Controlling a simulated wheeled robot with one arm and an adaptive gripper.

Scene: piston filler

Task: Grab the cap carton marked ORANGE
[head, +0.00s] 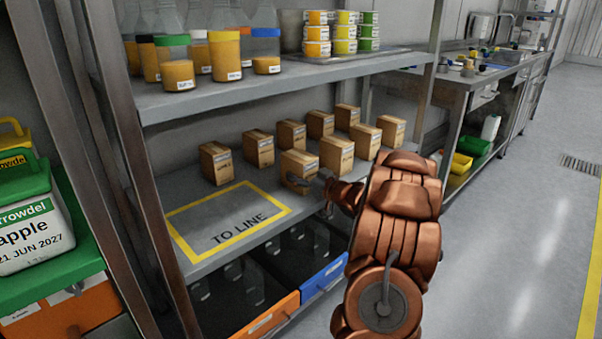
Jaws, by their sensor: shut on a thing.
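Several small brown cap cartons stand in rows on the middle shelf (190,192). The print on the cartons is too small to read, so I cannot tell which says ORANGE.
A yellow-framed TO LINE area (228,217) on the shelf is empty. A neighbouring carton (336,155) stands close right of the held one. A shelf post (127,150) rises at left. The upper shelf (290,80) holds bottles and tubs. Crates (322,279) sit below.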

